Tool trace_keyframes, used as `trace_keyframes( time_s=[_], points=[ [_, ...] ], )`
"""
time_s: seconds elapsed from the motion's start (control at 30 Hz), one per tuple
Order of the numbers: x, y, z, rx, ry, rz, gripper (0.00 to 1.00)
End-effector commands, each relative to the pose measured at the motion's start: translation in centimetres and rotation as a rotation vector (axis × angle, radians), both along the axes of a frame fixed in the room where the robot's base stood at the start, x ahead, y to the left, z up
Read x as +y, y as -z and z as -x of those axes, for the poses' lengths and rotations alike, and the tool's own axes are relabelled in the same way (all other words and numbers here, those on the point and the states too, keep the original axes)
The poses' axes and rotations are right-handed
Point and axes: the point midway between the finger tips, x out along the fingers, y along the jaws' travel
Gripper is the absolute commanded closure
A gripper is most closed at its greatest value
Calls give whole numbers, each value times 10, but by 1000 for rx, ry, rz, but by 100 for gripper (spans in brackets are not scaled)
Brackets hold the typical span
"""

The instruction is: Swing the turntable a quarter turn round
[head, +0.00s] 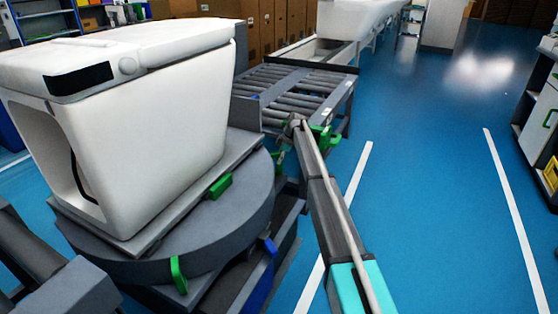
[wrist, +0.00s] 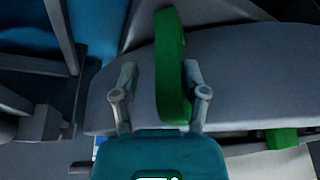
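The turntable (head: 205,255) is a thick grey disc at the left of the head view. A green handle (head: 178,275) stands on the disc's near rim. In the wrist view, a green upright handle (wrist: 172,65) on a curved grey rim stands between the fingers of my gripper (wrist: 159,68). The fingers are open: the right finger is close to or touching the handle, and a gap shows at the left finger. In the head view my gripper is not clearly visible at the arm's far end.
A roller conveyor (head: 300,92) adjoins behind the turntable, with green parts (head: 325,138) at its near corner. Another green block (wrist: 282,138) is at the right of the wrist view. Blue floor (head: 430,190) with white lines is clear on the right, beside a cabinet (head: 540,125).

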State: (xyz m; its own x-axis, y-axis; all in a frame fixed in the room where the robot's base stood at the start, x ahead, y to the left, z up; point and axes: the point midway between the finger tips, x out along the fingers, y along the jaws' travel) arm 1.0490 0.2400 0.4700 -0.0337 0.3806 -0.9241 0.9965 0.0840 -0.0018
Motion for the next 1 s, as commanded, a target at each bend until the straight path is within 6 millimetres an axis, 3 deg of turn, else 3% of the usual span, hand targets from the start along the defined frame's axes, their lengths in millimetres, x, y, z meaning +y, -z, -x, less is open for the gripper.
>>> trace_keyframes(
  time_s=[0.37, 0.57, 0.77, 1.0],
  points=[
    [-1, 0, 2, 0, 0, 1, 35],
    [-16, -1, 13, 5, 46, 17, 35],
    [-39, -7, 55, 43, 158, 48, 35],
    [-83, -16, 135, 113, 396, 109, 35]
  ],
)
